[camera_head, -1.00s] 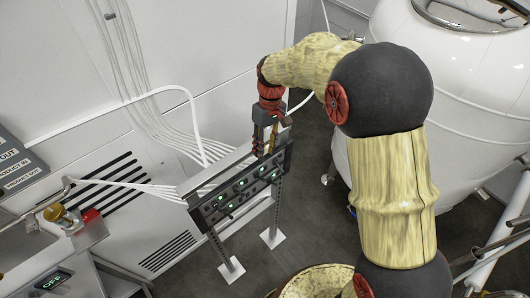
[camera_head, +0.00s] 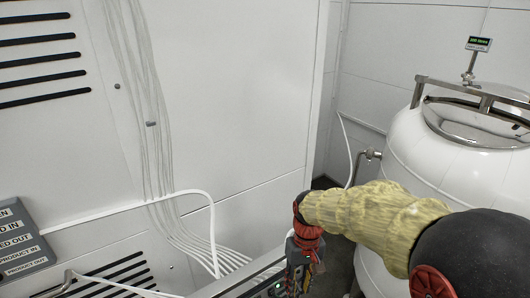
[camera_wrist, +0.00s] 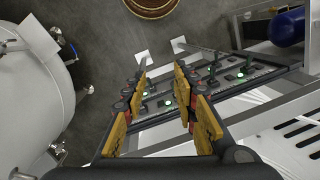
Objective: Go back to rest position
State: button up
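My gripper (camera_wrist: 160,78) shows in the wrist view with its two yellow-padded fingers apart and nothing between them. It is over the dark control panel (camera_wrist: 228,84) with switches and green lights; I cannot tell the exact gap. In the head view, my gripper (camera_head: 301,262) points down at the bottom edge, below the red wrist joint. Its fingertips are hard to make out there. My arm, with a yellowish cover and black joints, reaches in from the lower right. The panel is almost wholly cut off at the bottom of the head view.
A white tank (camera_head: 415,165) with a metal lid stands close on the right. White cables (camera_head: 190,235) run down the wall cabinet towards the panel. A label board (camera_head: 18,240) is at the left. Bare grey floor (camera_wrist: 105,40) shows beyond the fingers in the wrist view.

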jog(key=s+d+f+m+t+b, duration=0.1)
jog(key=s+d+f+t+b, duration=0.2)
jog(key=s+b, duration=0.5)
jog(key=s+d+f+m+t+b, duration=0.2)
jog(key=s+d+f+t+b, duration=0.2)
jog(key=b, duration=1.1)
jog(key=s+d, duration=0.2)
jog(key=s, duration=0.2)
jog(key=shift+s+d+f+h, duration=0.2)
jog(key=shift+f+h, duration=0.1)
